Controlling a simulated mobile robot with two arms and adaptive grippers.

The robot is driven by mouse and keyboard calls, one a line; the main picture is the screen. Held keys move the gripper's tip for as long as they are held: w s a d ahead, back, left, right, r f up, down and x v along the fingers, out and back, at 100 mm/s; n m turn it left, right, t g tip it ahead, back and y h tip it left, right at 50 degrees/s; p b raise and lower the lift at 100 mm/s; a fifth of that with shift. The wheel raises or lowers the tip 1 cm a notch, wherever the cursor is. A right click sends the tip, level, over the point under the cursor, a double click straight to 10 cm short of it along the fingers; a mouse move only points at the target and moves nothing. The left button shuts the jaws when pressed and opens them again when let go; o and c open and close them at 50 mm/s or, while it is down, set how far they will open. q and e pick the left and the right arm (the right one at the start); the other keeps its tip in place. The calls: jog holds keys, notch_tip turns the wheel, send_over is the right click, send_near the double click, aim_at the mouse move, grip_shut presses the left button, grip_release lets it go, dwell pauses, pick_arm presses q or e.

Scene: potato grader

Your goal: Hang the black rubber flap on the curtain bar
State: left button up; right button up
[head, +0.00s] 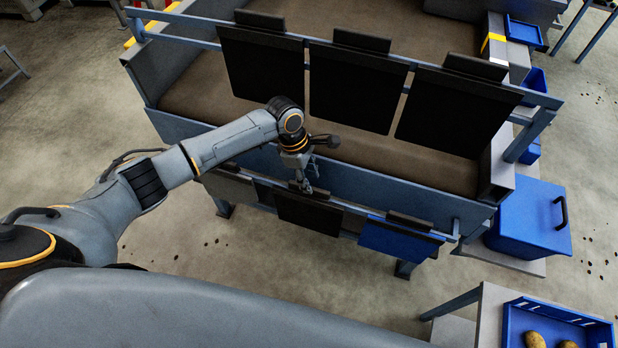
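The curtain bar (180,17) runs across the top of the grader. Three black flaps hang on it: a left one (262,68), a middle one (356,90) and a right one (458,112). Another black rubber flap (312,215) hangs on a lower rail at the near side, beside a blue flap (398,239). My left gripper (306,186) is at the top edge of this lower black flap, pointing down. Its fingers overlap the flap's top piece in the picture, and I cannot tell whether they grip it. My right gripper is not in view.
The grader's brown bed (410,155) lies behind the lower rail. A blue lidded box (530,218) stands at the right. A blue crate (512,330) with potatoes sits at the lower right. The curtain bar's left end is bare.

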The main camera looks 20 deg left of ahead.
pick_arm(q)
jog(key=shift+a+b+x, duration=0.15)
jog(key=shift+b+x, duration=0.45)
jog(key=shift+b, duration=0.05)
jog(key=shift+a+b+x, duration=0.15)
jog(key=shift+b+x, duration=0.4)
jog(key=shift+b, duration=0.05)
jog(key=shift+f, duration=0.3)
jog(key=shift+a+x, duration=0.15)
jog(key=shift+x, duration=0.55)
jog(key=shift+a+x, duration=0.2)
jog(key=shift+x, duration=0.55)
jog(key=shift+f, duration=0.1)
